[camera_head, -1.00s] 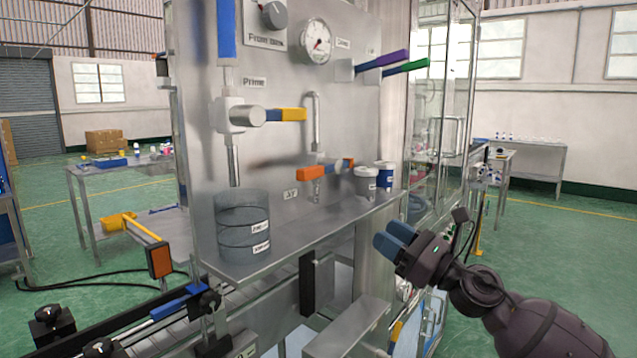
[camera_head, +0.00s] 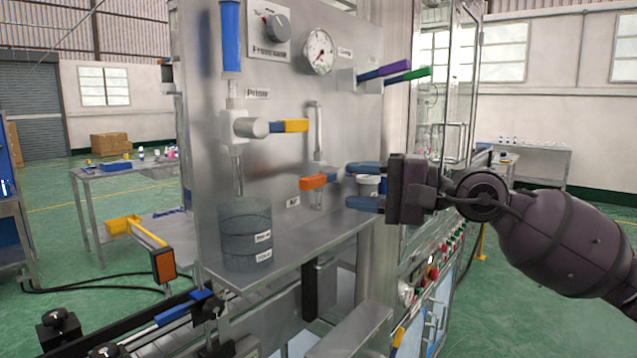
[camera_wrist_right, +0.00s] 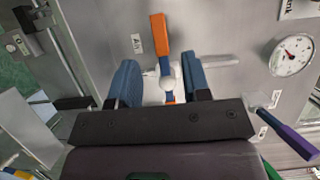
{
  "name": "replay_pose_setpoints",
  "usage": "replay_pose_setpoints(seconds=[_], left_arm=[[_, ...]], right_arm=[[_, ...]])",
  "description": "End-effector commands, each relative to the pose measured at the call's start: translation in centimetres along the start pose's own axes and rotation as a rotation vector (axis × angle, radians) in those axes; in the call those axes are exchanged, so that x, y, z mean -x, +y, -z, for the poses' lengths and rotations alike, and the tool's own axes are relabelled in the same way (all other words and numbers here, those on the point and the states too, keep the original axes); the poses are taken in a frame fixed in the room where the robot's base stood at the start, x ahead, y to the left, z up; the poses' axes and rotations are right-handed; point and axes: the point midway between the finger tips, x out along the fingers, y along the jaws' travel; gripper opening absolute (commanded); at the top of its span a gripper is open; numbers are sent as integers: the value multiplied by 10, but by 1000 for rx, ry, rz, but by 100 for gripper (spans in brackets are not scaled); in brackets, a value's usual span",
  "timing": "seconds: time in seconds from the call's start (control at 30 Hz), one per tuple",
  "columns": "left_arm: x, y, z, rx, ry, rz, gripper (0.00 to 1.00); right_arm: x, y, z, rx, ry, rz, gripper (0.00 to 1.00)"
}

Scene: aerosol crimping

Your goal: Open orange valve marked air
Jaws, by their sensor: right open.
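The orange valve handle (camera_head: 318,181) sits low on the steel panel, beside a small label (camera_head: 293,201) that reads as Air in the right wrist view (camera_wrist_right: 137,43). My right gripper (camera_head: 364,186) is open, its two blue fingers pointing left at the valve from the right. In the right wrist view the orange handle (camera_wrist_right: 158,34) runs up and down between the blue fingers (camera_wrist_right: 160,84), with its white hub and blue section between them. No contact shows clearly. My left gripper is not in view.
A yellow-and-blue handle (camera_head: 294,126) is above the valve. Purple (camera_head: 396,68) and green (camera_head: 414,74) levers stick out at upper right. A clear cylinder (camera_head: 245,233) stands on the shelf (camera_head: 300,250). A gauge (camera_head: 318,52) is above.

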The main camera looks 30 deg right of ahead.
Motion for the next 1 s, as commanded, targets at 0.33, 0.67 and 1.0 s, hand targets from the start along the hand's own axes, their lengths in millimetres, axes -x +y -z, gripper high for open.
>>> replay_pose_setpoints(seconds=[0.33, 0.67, 1.0], left_arm=[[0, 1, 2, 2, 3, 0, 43], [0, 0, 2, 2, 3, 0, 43], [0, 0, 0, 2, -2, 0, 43]], right_arm=[[-33, -1, 0, 1, -1, 2, 44], [-58, -1, 0, -1, 0, 3, 44], [-66, 0, 0, -2, 0, 1, 44]])
